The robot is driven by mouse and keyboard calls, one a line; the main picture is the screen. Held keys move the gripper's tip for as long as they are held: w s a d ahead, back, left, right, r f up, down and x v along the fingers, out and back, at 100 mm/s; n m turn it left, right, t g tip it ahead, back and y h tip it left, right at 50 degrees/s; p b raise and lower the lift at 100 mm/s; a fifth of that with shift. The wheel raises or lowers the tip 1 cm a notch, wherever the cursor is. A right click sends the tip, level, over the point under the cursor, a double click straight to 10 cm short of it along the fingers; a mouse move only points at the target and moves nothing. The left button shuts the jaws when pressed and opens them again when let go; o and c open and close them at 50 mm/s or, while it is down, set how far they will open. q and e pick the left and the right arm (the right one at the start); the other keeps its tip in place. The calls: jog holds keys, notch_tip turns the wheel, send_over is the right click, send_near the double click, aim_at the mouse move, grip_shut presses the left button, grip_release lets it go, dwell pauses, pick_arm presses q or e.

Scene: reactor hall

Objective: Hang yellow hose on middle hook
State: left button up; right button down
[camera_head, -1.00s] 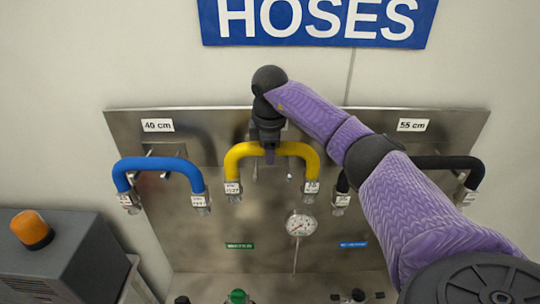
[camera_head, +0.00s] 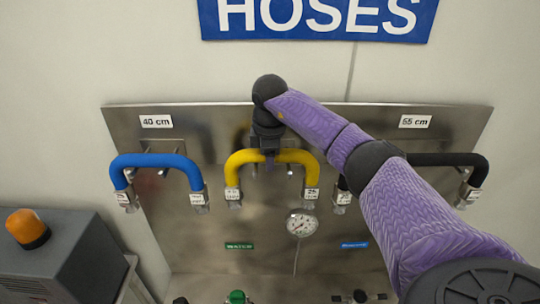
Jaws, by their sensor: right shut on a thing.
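The yellow hose (camera_head: 296,157) hangs as an upside-down U in front of the metal panel (camera_head: 205,240), its two metal ends pointing down. My right gripper (camera_head: 268,158) is shut on the top middle of the yellow hose. The middle hook is hidden behind my gripper and the hose, so I cannot tell whether the hose rests on it. My left gripper is not in view.
A blue hose (camera_head: 155,160) hangs at left under the 40 cm label (camera_head: 156,121). A black hose (camera_head: 445,159) hangs at right under the 55 cm label (camera_head: 415,121), partly behind my arm. A gauge (camera_head: 301,223) sits below. A grey box with an orange lamp (camera_head: 27,228) stands at lower left.

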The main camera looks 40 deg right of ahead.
jog(key=shift+c, duration=0.9)
grip_release()
notch_tip(320, 180, up, 14)
jog(key=s+a+p, duration=0.1)
jog(key=s+p, duration=0.1)
jog(key=s+a, duration=0.7)
jog(key=s, duration=0.1)
jog(key=shift+a+f, duration=0.15)
jog(key=shift+f, duration=0.25)
